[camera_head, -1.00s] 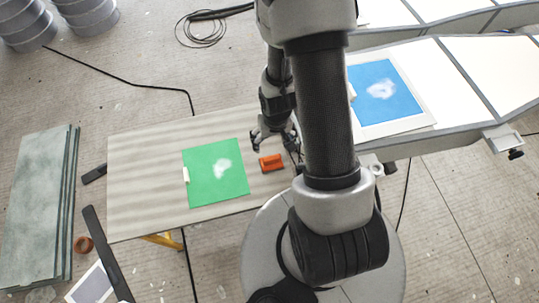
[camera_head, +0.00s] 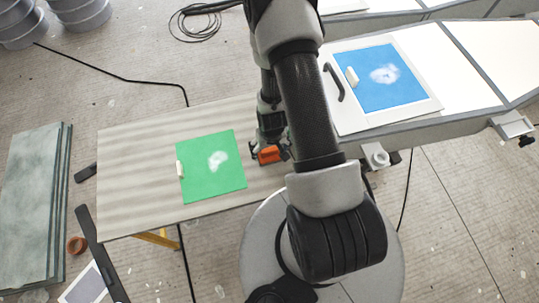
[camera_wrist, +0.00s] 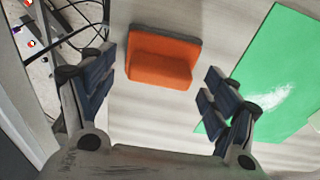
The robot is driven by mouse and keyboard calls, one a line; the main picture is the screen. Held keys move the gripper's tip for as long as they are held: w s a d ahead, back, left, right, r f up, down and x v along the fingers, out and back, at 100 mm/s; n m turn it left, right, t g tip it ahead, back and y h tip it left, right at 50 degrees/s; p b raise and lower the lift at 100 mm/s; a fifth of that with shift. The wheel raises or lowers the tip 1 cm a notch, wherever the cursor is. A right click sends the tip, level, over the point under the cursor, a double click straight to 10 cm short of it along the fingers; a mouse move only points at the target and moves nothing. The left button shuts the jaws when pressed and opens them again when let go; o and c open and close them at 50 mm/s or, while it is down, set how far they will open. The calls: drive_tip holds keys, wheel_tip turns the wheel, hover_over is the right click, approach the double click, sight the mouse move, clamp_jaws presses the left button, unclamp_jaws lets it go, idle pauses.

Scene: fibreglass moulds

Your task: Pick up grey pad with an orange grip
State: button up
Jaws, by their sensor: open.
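The grey pad with an orange grip (camera_wrist: 162,58) lies on the pale striped table (camera_head: 130,165). In the wrist view its orange grip faces me and a grey edge shows along its far side. It also shows in the head view as a small orange block (camera_head: 269,154), right of the green sheet. My gripper (camera_wrist: 158,92) is open, with one finger to the left of the pad and one to the right, both nearer to me than the pad. Nothing is between the fingers. In the head view my gripper (camera_head: 270,150) is at the pad, partly hidden by my arm.
A green sheet (camera_head: 205,180) with a white smear lies left of the pad; it also shows in the wrist view (camera_wrist: 285,60). A blue sheet (camera_head: 365,95) lies on a white panel on the mould at right.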

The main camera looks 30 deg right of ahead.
sight(270, 150)
drive_tip(key=shift+f, duration=0.5)
drive_tip(key=shift+c, duration=0.6)
drive_tip(key=c, duration=1.1)
drive_tip(key=shift+o, duration=0.2)
drive_tip(key=shift+r, duration=0.1)
wheel_tip(270, 150, up, 20)
drive_tip(key=p, duration=1)
